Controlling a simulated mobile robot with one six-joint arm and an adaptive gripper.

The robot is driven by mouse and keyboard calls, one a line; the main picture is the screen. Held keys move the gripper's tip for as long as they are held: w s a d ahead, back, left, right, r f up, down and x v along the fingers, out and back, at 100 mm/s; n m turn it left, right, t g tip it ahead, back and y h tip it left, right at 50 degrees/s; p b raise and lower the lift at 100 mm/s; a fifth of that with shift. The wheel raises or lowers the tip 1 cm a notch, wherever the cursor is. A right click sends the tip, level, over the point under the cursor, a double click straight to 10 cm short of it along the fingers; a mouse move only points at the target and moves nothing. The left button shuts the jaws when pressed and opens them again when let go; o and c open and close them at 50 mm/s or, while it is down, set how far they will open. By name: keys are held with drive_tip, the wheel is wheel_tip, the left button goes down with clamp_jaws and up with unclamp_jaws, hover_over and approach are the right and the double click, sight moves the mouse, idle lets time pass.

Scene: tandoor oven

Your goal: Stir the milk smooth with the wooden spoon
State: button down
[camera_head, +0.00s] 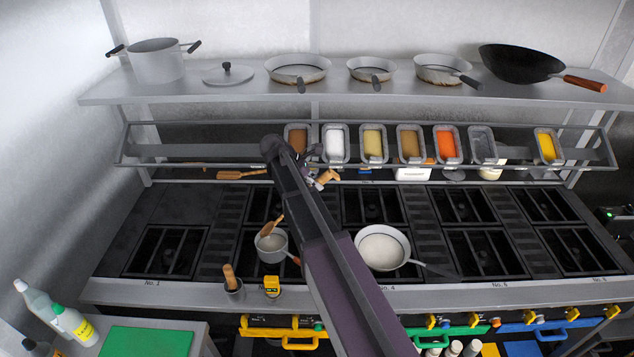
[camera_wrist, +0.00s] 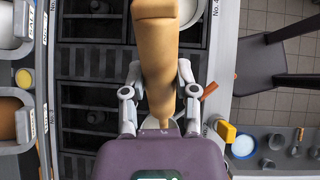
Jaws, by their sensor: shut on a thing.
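My gripper (camera_wrist: 160,85) is shut on a thick light-brown wooden piece (camera_wrist: 155,40), which runs up between the fingers in the wrist view. I cannot tell its full shape. In the head view, my gripper (camera_head: 316,172) is at the back of the stove, with wood (camera_head: 327,177) showing beside it, partly hidden by my arm. A small grey pot (camera_head: 272,254) with white contents stands on the stove left of my arm. A wooden spoon-like utensil (camera_head: 272,225) leans in that pot. A wider pan (camera_head: 383,250), also with white contents, stands to the right.
A rail of ingredient tubs (camera_head: 409,145) spans the stove's back, with a shelf of pans (camera_head: 440,95) above. The left burner (camera_head: 166,250) is clear.

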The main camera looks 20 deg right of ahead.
drive_tip(key=s+d+f+t+y+b, duration=0.1)
drive_tip(key=d+f+y+b, duration=0.2)
drive_tip(key=d+f, duration=0.4)
drive_tip(key=shift+s+f+y+b, duration=0.25)
drive_tip(key=shift+f+y+b, duration=0.1)
drive_tip(key=shift+y, duration=0.55)
wheel_tip(320, 180, down, 6)
drive_tip(key=d+y+b, duration=0.2)
drive_tip(key=y+b, duration=0.1)
drive_tip(key=b, duration=0.2)
drive_tip(key=shift+s+t+y, duration=0.2)
drive_tip(key=shift+t+y, duration=0.1)
drive_tip(key=shift+t, duration=0.1)
wheel_tip(320, 180, down, 8)
drive_tip(key=b, duration=0.8)
idle(0.5)
